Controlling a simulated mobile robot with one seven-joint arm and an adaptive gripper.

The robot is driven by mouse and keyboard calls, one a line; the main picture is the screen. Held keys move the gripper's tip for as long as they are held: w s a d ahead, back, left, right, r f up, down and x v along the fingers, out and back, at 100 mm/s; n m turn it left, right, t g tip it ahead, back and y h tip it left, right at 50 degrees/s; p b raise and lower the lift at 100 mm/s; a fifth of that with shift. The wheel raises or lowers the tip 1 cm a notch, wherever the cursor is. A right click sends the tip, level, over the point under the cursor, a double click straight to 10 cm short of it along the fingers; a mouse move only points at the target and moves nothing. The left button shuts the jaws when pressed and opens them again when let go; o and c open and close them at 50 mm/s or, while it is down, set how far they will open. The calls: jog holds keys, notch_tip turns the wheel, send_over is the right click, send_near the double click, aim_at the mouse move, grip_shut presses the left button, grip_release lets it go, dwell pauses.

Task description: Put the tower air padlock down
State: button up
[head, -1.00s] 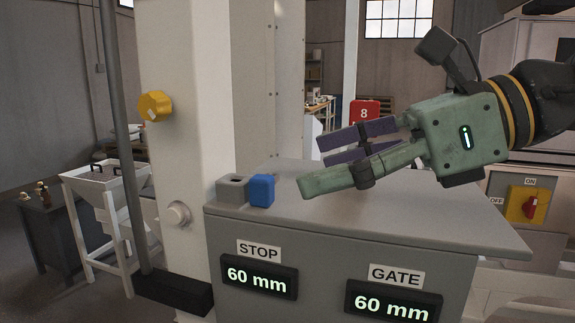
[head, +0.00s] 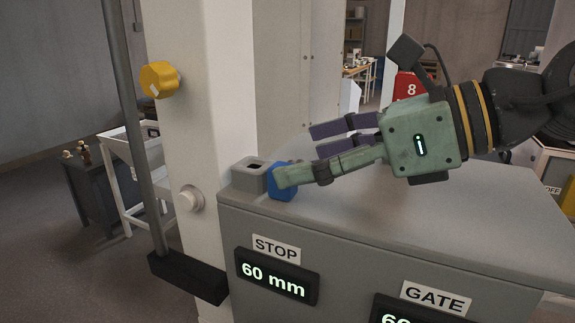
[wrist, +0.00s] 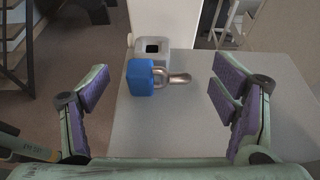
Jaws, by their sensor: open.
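The blue padlock (head: 281,187) rests on the grey cabinet top (head: 440,200), near its left end. In the wrist view the padlock (wrist: 140,78) lies with its metal shackle pointing right, and it is between and beyond my spread fingers. My gripper (head: 300,152) is open and empty. In the head view its near finger overlaps part of the padlock; I cannot tell from there whether it touches. In the wrist view both fingers stand clear of it.
A small grey block with a square hole (head: 250,174) sits right beside the padlock; it also shows in the wrist view (wrist: 153,48). A white column (head: 195,120) with a yellow knob (head: 158,79) rises at left. The cabinet top to the right is clear.

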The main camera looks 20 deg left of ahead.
aim_at(295, 159)
jog(key=shift+x, duration=1.5)
jog(key=shift+r, duration=0.1)
jog(key=shift+c, duration=0.4)
jog(key=c, duration=1.3)
jog(key=shift+r, duration=0.1)
jog(key=shift+c, duration=0.2)
